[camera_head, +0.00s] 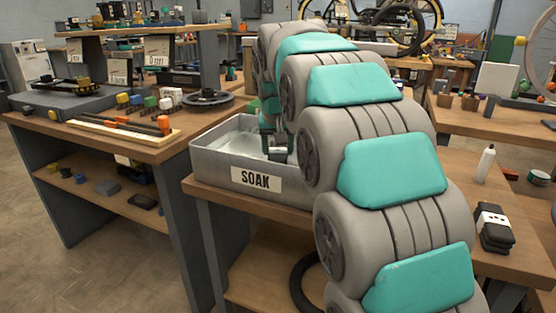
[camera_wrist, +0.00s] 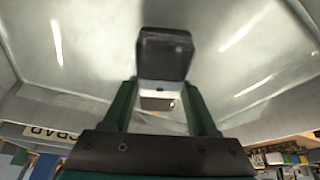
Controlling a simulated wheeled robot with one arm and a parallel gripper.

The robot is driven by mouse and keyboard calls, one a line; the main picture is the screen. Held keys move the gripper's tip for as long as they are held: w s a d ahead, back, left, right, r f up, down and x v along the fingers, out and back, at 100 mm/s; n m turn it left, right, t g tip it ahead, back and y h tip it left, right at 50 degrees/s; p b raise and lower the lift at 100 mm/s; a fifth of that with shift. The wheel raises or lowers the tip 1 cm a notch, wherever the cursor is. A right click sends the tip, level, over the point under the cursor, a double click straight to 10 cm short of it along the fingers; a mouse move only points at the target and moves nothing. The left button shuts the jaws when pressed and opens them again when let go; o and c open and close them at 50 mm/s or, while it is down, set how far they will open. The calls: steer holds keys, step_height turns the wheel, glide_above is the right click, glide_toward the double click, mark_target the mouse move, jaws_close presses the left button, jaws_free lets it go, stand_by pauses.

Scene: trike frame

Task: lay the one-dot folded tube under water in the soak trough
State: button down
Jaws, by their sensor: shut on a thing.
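The soak trough (camera_head: 222,168), a grey open box labelled SOAK, stands on a wooden bench in the head view. Its pale interior and walls fill much of the wrist view (camera_wrist: 95,55). My gripper (camera_head: 277,150) reaches down inside the trough. In the wrist view its green fingers (camera_wrist: 160,92) are shut on a dark folded tube (camera_wrist: 165,52) with a white band. The dots on the band cannot be read. My arm hides part of the trough, and I cannot tell how far the tube is below the water. Another black folded tube (camera_head: 494,232) with a white, dark-marked band lies on the bench at right.
A white bottle (camera_head: 485,165) stands on the bench right of my arm. At left, another bench holds a wooden tray of tools (camera_head: 125,130), small coloured blocks and a black round part (camera_head: 208,98). A black ring (camera_head: 303,280) is on the shelf below the trough.

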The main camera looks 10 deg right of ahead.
steer(key=shift+f, duration=1)
steer(key=shift+f, duration=0.25)
steer(key=shift+c, duration=1)
jaws_free()
steer(key=shift+s+d+r, duration=0.1)
steer(key=shift+r, duration=0.25)
steer(key=v, duration=1.1)
steer(key=shift+s+r+b, duration=0.15)
steer(key=shift+r+b, duration=0.2)
steer(key=shift+r, duration=0.05)
